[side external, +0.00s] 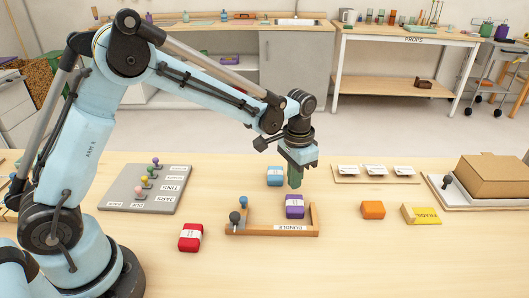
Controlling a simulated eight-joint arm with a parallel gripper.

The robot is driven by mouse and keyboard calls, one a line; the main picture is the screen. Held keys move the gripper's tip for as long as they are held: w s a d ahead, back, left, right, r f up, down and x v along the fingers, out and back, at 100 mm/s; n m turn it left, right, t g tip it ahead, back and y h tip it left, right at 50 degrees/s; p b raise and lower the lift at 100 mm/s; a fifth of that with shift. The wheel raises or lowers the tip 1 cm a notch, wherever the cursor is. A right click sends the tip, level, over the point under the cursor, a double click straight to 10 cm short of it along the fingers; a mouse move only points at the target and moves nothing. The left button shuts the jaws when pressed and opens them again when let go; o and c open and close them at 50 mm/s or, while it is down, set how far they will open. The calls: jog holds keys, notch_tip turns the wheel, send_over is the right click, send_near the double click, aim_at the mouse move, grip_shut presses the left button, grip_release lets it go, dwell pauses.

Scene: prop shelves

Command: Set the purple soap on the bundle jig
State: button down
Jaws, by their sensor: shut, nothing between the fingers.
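The purple soap (294,212) has a white band and sits inside the wooden bundle jig (314,219), toward its right end. The jig has a low front rail labelled BUNDLE and a right wall.
A blue soap (275,176) lies behind the jig, close to my gripper. A red soap (190,238) lies front left, an orange soap (373,210) and a yellow block (421,215) right. A grey board with pegs (130,190) stands left. The front table is clear.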

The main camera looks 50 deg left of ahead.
aim_at(295, 196)
jog(key=shift+f, duration=1.5)
jog(key=shift+r, duration=0.35)
jog(key=shift+s+d, duration=0.15)
jog(key=shift+s+d, duration=0.95)
jog(key=shift+w, duration=0.1)
jog(key=shift+w+a, duration=0.35)
jog(key=shift+a, duration=0.05)
jog(key=shift+r, duration=0.1)
